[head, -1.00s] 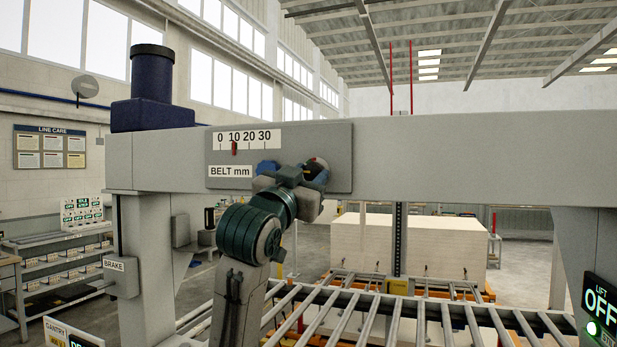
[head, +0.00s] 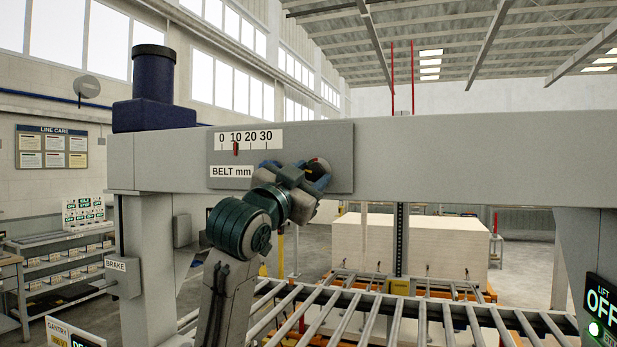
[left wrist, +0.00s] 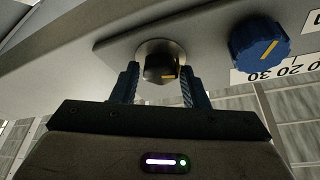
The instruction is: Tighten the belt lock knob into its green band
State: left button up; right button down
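The dark lock knob (left wrist: 160,68) has a yellow mark and sits on a round metal collar under the beam plate. In the left wrist view my left gripper (left wrist: 158,84) has its two blue fingers on either side of this knob, with narrow gaps showing, so it looks open around it. In the head view my left gripper (head: 312,172) is at the right part of the belt plate (head: 340,140) and covers most of the knob. A blue knob (left wrist: 257,48) with a yellow line is beside it. I cannot make out the green band. My right gripper is not in view.
The BELT mm scale (head: 247,138) has a red pointer near 10. The grey beam (head: 450,150) spans the view. A BRAKE box (head: 122,277) is on the left post, and a LIFT panel (head: 602,305) reads OFF at right. Rollers (head: 400,315) lie below.

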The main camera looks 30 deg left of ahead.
pick_arm(q)
jog(key=shift+o, duration=1.3)
jog(key=shift+s+f, duration=0.1)
jog(key=shift+s, duration=0.05)
jog(key=b+v, duration=0.6)
jog(key=v, duration=0.4)
jog(key=shift+s, duration=0.2)
